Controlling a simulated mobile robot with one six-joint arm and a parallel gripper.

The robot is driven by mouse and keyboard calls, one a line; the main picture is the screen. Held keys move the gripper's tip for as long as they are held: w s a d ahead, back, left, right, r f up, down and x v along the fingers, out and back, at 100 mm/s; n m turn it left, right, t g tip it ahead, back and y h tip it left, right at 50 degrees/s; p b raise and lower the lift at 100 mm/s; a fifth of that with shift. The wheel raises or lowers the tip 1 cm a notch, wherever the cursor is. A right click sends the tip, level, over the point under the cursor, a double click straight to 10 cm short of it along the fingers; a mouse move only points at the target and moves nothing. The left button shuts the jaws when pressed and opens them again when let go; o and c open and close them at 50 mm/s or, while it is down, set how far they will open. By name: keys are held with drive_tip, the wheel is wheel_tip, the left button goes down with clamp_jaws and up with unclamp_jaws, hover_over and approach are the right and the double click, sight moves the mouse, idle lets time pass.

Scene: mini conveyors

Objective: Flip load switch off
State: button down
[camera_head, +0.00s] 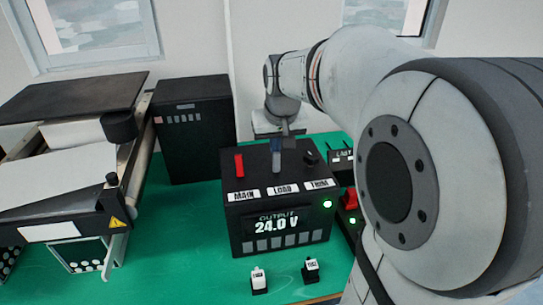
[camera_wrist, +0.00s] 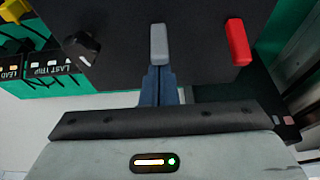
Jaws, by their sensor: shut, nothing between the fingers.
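The black power supply box (camera_head: 282,240) stands on the green bench, with labels MAIN, LOAD and TRIM along its front top edge. The grey LOAD switch lever (camera_head: 277,164) stands between the red MAIN lever (camera_head: 239,165) and the black TRIM knob (camera_head: 311,157). The wrist view shows the grey lever (camera_wrist: 159,44), the red lever (camera_wrist: 239,41) and the knob (camera_wrist: 82,48). My gripper (camera_wrist: 158,72) is shut and empty, its blue fingertips right at the near end of the grey lever. I cannot tell whether they touch. The display reads OUTPUT 24.0 V.
A mini conveyor (camera_head: 62,170) stands at the left, with a black cabinet (camera_head: 194,130) beside it. Two small plugs (camera_head: 259,280) (camera_head: 311,270) sit in front of the box. A red switch (camera_head: 350,199) and green lights (camera_head: 327,204) show at its right, near my arm.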

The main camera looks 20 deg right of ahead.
drive_tip(key=s+f+t+b, duration=0.1)
drive_tip(key=b, duration=0.2)
drive_tip(key=shift+a, duration=0.15)
drive_tip(key=shift+r+t, duration=0.4)
drive_tip(key=shift+r, duration=0.1)
drive_tip(key=shift+s+r, duration=0.1)
drive_tip(key=shift+p, duration=0.3)
drive_tip(key=shift+r+p, duration=0.55)
drive_tip(key=shift+r, duration=0.2)
